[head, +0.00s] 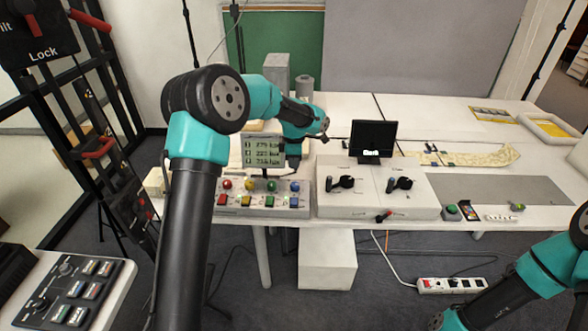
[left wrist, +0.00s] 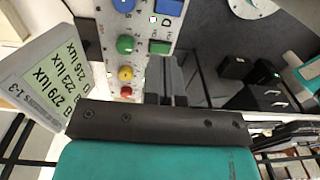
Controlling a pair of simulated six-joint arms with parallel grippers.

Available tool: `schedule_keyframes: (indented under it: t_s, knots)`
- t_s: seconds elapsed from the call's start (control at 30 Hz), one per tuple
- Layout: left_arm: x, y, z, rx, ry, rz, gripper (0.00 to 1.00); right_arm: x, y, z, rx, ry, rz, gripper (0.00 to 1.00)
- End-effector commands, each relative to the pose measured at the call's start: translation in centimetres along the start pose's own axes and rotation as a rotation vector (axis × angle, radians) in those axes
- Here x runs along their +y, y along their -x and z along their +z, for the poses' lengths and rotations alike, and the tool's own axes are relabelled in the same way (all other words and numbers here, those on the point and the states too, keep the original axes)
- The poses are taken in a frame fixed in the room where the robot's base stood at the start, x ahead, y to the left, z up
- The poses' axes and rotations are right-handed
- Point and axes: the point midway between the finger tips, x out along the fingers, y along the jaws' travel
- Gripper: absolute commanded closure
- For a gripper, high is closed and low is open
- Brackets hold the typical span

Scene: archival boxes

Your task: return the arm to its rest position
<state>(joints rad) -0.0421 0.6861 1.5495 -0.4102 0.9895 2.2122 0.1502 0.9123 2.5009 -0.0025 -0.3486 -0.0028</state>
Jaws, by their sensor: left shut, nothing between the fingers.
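My left arm rises from the bottom of the head view, bends at a high elbow and reaches right over the back of the button panel. My left gripper (head: 293,160) hangs by the right edge of the lux display, above the panel, and is partly hard to make out against the dark wrist. In the left wrist view its fingers (left wrist: 166,72) are together with nothing between them, and the panel lies beyond them. My right arm shows at the lower right of the head view; its gripper is not visible.
The lux display (head: 262,150) stands behind the button panel (head: 262,198), close to my left gripper. A white control box (head: 375,205) with knobs and a small black screen (head: 374,139) stand to the right. A rolled-out paper strip (head: 470,156) lies farther right. A power strip (head: 452,285) is on the floor.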

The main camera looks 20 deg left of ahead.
Motion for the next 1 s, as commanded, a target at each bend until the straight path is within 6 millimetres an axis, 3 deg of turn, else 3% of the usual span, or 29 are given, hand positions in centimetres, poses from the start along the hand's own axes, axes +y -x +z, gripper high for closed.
schedule_keyframes:
  t_s: [0.43, 0.57, 0.77, 1.0]
  knots:
    - [0.0, -0.1, 0.0, -0.001, -0.002, -0.001, 1.0, 0.0, 0.0, 0.0, 0.0, 0.0, 0.0, 0.57]
    - [-0.4, -1.2, 0.2, -0.011, -0.043, -0.007, 1.0, 0.0, 0.0, 0.0, 0.0, 0.0, 0.0, 0.57]
    - [-2.7, -6.2, 0.7, -0.074, -0.252, -0.023, 1.0, 0.0, 0.0, 0.0, 0.0, 0.0, 0.0, 0.57]
    - [-7.7, -14.0, 1.3, -0.187, -0.602, -0.01, 1.0, 0.0, 0.0, 0.0, 0.0, 0.0, 0.0, 0.57]
